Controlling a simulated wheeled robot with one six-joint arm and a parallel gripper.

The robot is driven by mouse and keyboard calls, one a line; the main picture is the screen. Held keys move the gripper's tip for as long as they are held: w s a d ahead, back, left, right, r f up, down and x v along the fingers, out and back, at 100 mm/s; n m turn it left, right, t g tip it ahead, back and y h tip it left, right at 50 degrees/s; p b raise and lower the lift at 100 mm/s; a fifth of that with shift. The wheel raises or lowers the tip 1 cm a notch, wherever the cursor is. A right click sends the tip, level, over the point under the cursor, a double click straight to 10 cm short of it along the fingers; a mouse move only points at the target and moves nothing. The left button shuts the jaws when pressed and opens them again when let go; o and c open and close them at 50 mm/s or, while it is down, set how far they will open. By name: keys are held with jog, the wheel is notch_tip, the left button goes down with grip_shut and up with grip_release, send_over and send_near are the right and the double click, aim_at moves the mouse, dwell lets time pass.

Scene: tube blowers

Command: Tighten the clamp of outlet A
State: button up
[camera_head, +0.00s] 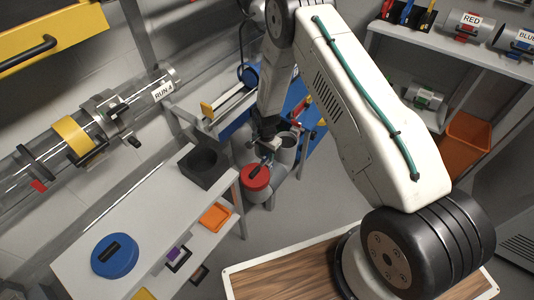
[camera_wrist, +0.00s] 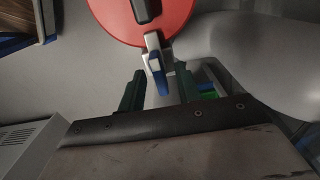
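A red round cap (camera_head: 256,177) with a dark handle sits on top of a grey upright cylinder; no label A is readable on it. The cap fills the top middle of the wrist view (camera_wrist: 120,20). A pale metal clamp piece with a blue lever (camera_wrist: 156,65) stands at the cap's near edge. My gripper (camera_wrist: 158,85) has its green-tipped fingers apart, one on each side of the lever, with visible gaps. In the head view, my gripper (camera_head: 264,147) hangs just behind the red cap. Whether the clamp is tight I cannot tell.
Grey cylinders (camera_head: 286,146) stand close beside the red cap. A white bench (camera_head: 140,205) at left holds a blue cap (camera_head: 115,256) and a black box (camera_head: 203,167). A clear tube marked RUN A (camera_head: 163,91) runs along the wall. A shelf with canisters (camera_head: 470,22) is at right.

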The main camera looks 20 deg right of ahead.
aim_at(267, 154)
notch_tip(267, 154, up, 8)
jog(key=shift+f, duration=0.1)
dwell(0.5)
dwell(0.4)
jog(key=s+d+r+n, duration=0.1)
jog(key=s+r+n, duration=0.2)
jog(key=s+r, duration=0.9)
jog(key=s+d+r+n, duration=0.1)
jog(key=s+r+n, duration=0.3)
jog(key=s+r, duration=0.9)
jog(key=s+d+r+n+t, duration=0.1)
jog(key=s+r+n, duration=0.3)
jog(key=s+r, duration=0.9)
notch_tip(267, 154, up, 8)
jog(key=shift+s+d+f, duration=0.1)
jog(key=shift+s+d, duration=0.1)
jog(key=shift+d, duration=0.1)
